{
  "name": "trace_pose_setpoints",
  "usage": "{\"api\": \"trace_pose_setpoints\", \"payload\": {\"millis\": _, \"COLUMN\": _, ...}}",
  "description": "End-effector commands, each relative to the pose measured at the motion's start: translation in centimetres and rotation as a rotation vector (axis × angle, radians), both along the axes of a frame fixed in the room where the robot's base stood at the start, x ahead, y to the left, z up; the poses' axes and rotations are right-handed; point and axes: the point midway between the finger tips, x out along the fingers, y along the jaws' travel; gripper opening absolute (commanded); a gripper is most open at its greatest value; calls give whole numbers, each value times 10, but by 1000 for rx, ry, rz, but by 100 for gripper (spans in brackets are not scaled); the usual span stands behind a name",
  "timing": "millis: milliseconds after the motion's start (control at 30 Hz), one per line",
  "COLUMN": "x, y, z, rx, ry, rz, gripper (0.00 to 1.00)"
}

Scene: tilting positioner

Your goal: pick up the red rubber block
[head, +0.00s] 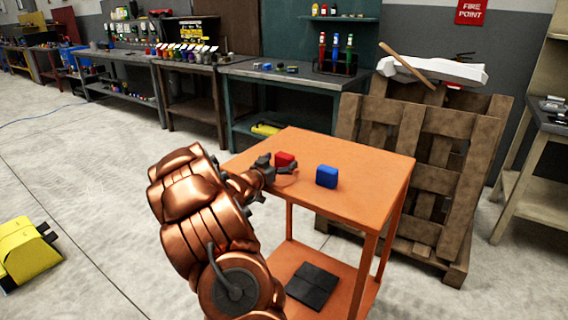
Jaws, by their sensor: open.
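The red rubber block (285,159) lies on the orange table (370,195), toward its far left part. My gripper (281,167) is low over the tabletop, with its fingers open at the red block. One finger shows in front of the block and the other to its left. I cannot tell whether either finger touches it. The lower part of the block is hidden by my gripper.
A blue block (327,177) stands on the table to the right of the red block. Wooden pallets (418,180) lean behind the table. The table's right and front parts are clear. A dark flat pad (312,287) lies on the lower shelf.

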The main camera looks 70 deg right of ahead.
Motion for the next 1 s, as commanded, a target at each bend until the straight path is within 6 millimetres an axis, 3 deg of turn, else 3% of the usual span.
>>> {"api": "trace_pose_setpoints", "payload": {"millis": 400, "x": -2, "y": -7, "z": 0, "rx": 2, "ry": 0, "rz": 0, "gripper": 95}}
{"api": "trace_pose_setpoints", "payload": {"millis": 1000, "x": -2, "y": -7, "z": 0, "rx": 2, "ry": 0, "rz": 1, "gripper": 32}}
